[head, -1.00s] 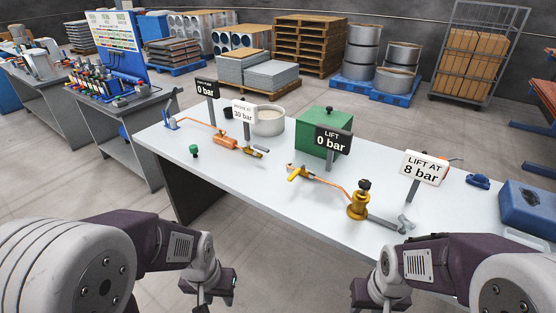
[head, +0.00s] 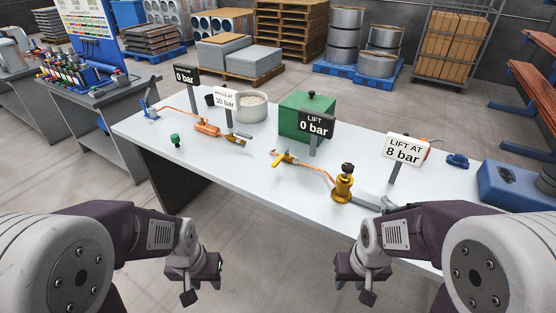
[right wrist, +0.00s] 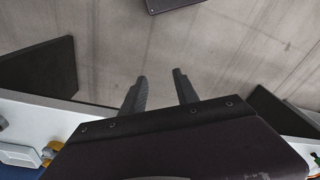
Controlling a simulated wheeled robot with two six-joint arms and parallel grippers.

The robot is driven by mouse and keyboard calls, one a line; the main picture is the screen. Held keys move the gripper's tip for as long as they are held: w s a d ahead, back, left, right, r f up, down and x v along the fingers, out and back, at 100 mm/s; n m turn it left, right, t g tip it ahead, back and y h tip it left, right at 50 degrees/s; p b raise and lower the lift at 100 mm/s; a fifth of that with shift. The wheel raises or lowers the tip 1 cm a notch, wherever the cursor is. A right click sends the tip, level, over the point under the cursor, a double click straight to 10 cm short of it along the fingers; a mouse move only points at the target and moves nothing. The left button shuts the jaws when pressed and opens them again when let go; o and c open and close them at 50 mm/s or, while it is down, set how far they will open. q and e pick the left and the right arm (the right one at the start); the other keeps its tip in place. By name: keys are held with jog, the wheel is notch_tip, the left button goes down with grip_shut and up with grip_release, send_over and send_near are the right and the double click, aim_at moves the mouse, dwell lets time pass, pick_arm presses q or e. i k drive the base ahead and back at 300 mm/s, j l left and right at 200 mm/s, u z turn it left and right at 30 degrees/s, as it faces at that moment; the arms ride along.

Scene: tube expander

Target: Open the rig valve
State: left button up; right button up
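The table (head: 250,185) carries two tube rigs. One has a yellow tee-shaped valve (head: 284,158) joined by a copper tube (head: 318,173) to a brass cylinder with a black knob (head: 343,184). The other has a copper-coloured cylinder (head: 207,129) with a brass fitting (head: 236,139). I cannot tell which part is the rig valve. My left gripper (head: 203,292) hangs in front of the table, apart from everything; its finger gap is unclear. My right gripper (head: 368,292) also hangs in front of the table. In the right wrist view its two fingers (right wrist: 160,88) are apart and empty over the floor.
Signs stand on the table, including "LIFT 0 bar" (head: 316,125) and "LIFT AT 8 bar" (head: 404,149). A green box (head: 300,120), a grey pot (head: 251,106), a green knob (head: 175,140) and a blue case (head: 515,188) are there too. The table's front left is clear.

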aim_at(280, 158)
jog(key=i+j+u, duration=0.15)
jog(key=i+j, duration=0.55)
jog(key=i+l, duration=0.3)
jog(key=i, duration=0.1)
